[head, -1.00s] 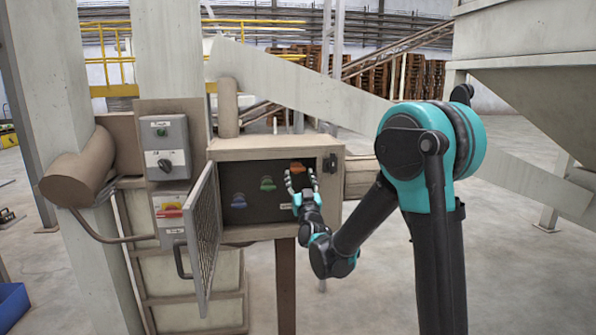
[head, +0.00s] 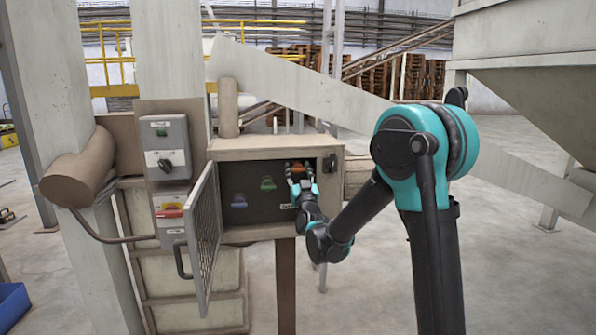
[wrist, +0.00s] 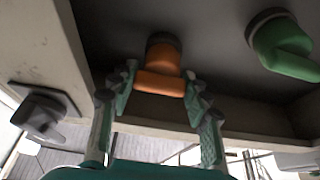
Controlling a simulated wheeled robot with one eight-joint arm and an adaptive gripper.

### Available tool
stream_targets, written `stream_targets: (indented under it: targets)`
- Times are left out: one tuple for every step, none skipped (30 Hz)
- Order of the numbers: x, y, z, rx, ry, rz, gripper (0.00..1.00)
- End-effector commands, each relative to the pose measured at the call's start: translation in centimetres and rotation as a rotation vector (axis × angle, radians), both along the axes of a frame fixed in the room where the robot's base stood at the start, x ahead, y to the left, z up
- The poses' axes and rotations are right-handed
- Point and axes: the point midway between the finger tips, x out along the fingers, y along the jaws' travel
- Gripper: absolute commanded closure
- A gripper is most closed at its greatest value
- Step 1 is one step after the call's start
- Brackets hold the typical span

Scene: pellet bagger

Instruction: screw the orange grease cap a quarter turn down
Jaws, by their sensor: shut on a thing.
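The orange grease cap (wrist: 163,58) sits on the dark back panel inside the open cabinet, right of the green cap, and its top also shows in the head view (head: 298,166). In the wrist view its grip bar lies crosswise between my two fingers. My gripper (head: 301,183) reaches into the cabinet from below and in front, and is shut on the cap with one finger at each end of the bar (wrist: 160,88). In the head view my fingers hide the lower part of the cap.
A green cap (head: 268,184) and a blue cap (head: 239,200) sit to the left on the same panel. The mesh door (head: 203,235) stands open at the left. A dark latch (head: 330,163) is on the cabinet's right frame. The floor at the right is clear.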

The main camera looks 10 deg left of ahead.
Motion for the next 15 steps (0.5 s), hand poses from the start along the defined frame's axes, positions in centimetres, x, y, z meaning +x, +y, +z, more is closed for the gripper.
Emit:
stream_targets:
  targets:
    - [-0.01, 0.01, 0.0, 0.001, 0.0, 0.0, 0.82]
    - [-0.01, 0.01, 0.0, 0.002, 0.001, 0.0, 0.82]
    - [-0.03, 0.01, 0.0, 0.004, 0.001, 0.0, 0.82]
    - [-0.03, 0.02, 0.0, 0.008, 0.002, 0.0, 0.82]
    - [-0.03, 0.02, 0.0, 0.012, 0.004, 0.0, 0.82]
    - [-0.03, 0.03, 0.0, 0.022, 0.006, 0.001, 0.82]
    - [-0.04, 0.04, 0.0, 0.029, 0.008, 0.001, 0.82]
    - [-0.04, 0.06, 0.01, 0.037, 0.01, 0.001, 0.82]
    - [-0.04, 0.07, 0.0, 0.053, 0.015, 0.001, 0.82]
    - [-0.06, 0.08, 0.0, 0.065, 0.019, 0.001, 0.82]
    - [-0.04, 0.08, -0.01, 0.081, 0.023, 0.001, 0.82]
    - [-0.05, 0.08, -0.02, 0.102, 0.029, 0.002, 0.82]
    - [-0.04, 0.08, -0.01, 0.121, 0.035, 0.001, 0.82]
    - [-0.04, 0.06, -0.01, 0.142, 0.041, 0.002, 0.82]
    - [-0.04, 0.07, 0.0, 0.171, 0.049, 0.001, 0.82]
